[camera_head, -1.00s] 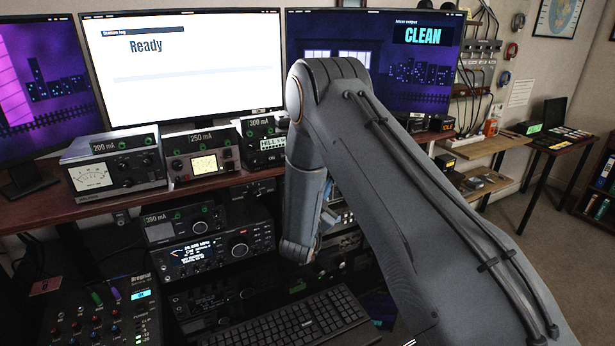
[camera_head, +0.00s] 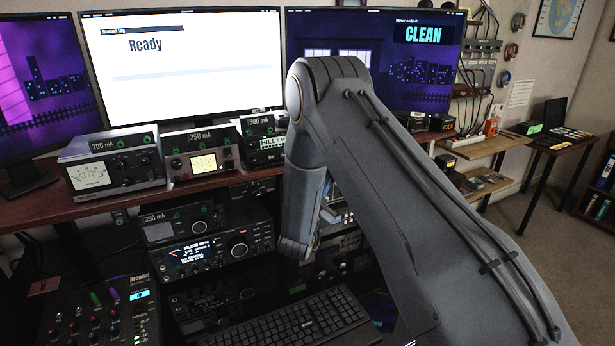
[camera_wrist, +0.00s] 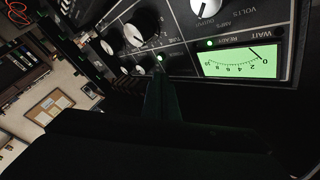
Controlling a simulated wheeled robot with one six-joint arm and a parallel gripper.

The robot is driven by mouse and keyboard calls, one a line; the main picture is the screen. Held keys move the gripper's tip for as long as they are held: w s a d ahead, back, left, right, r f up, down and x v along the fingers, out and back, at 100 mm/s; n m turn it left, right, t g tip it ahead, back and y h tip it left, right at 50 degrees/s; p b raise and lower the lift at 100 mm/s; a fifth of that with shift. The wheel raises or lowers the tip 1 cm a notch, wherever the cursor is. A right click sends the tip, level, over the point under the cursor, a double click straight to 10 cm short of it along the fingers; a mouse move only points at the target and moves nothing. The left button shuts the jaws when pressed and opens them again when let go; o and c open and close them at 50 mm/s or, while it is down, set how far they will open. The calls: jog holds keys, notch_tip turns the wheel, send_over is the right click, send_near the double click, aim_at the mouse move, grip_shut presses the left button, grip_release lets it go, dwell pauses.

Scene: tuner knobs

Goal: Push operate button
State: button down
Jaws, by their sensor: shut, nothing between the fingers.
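In the wrist view, a dark equipment panel (camera_wrist: 180,30) shows upside down, with several round knobs and a green-lit meter. A small green-lit round button or lamp (camera_wrist: 160,57) sits on its lower edge; its label is too small to read. My gripper (camera_wrist: 164,75) is a dark, shut shape with its tip just below that green light. I cannot tell whether the tip touches it. A second green lamp (camera_wrist: 210,43) is beside the READY label. In the head view my arm covers this area, and the gripper is hidden.
A desk holds a keyboard (camera_head: 290,325), a mixer (camera_head: 100,315) and stacked radios (camera_head: 205,248). Meter units (camera_head: 112,165) stand on the shelf below a monitor (camera_head: 185,65) reading Ready. In the wrist view, a large knob (camera_wrist: 205,8) and the meter (camera_wrist: 238,62) are near the gripper.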

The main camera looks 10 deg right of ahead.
dwell(0.4)
jog(key=shift+s+d, duration=0.15)
jog(key=shift+s, duration=0.3)
jog(key=shift+s, duration=0.1)
jog(key=s+p, duration=0.1)
jog(key=s, duration=0.1)
jog(key=s+d, duration=0.1)
jog(key=s+p, duration=0.1)
jog(key=s, duration=0.1)
jog(key=shift+s+d+p, duration=0.3)
jog(key=shift+d, duration=0.1)
jog(key=shift+w, duration=0.1)
